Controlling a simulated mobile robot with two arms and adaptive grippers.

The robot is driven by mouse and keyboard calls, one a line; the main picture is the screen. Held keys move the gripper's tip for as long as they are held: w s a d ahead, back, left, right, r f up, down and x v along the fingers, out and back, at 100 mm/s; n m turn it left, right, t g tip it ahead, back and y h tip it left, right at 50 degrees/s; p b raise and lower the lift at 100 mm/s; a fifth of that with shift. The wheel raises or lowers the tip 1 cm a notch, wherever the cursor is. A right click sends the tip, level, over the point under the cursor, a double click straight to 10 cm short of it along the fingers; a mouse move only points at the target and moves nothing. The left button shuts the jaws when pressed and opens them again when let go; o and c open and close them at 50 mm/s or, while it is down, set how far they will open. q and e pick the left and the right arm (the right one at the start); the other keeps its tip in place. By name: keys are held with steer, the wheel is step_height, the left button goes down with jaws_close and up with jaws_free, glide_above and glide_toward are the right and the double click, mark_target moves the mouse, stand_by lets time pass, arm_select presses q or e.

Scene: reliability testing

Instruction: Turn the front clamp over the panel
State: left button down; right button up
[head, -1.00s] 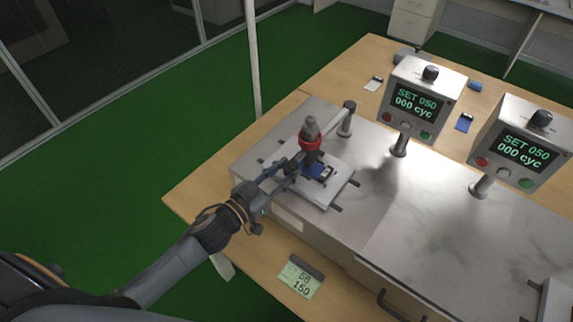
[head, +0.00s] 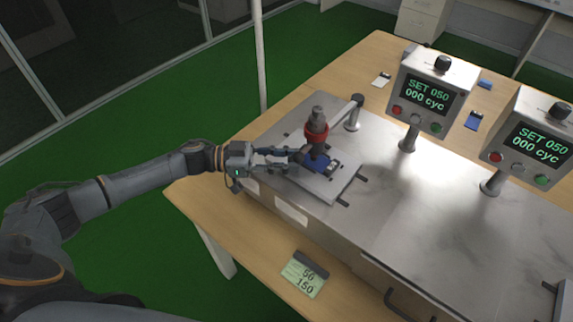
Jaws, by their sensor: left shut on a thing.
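The small blue panel (head: 319,163) lies on a pale fixture plate (head: 329,187) on the metal bench. A tester head with a red ring (head: 317,135) stands over it and hides part of it. My left gripper (head: 300,156) reaches in from the left, low over the plate at the panel's left edge. It is shut on a small dark part there, which appears to be the front clamp (head: 309,154). The fingers hide most of this clamp, so its exact angle cannot be told. My right gripper is not in view.
Two control boxes, a nearer one (head: 535,140) and a farther one (head: 436,92), stand on posts to the right. A post with an arm (head: 353,112) carries the tester head. A label card (head: 304,276) lies on the wooden edge in front. The bench's middle is clear.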

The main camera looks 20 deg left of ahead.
arm_select(q)
steer(key=shift+w+f+m+g+b, duration=0.1)
steer(key=shift+m+g+b, duration=0.25)
steer(key=shift+g, duration=0.25)
steer(key=c, duration=1)
jaws_free()
steer(key=shift+d, duration=0.15)
steer(key=v, duration=1.2)
steer(key=shift+w+f, duration=0.1)
steer(key=shift+w, duration=0.05)
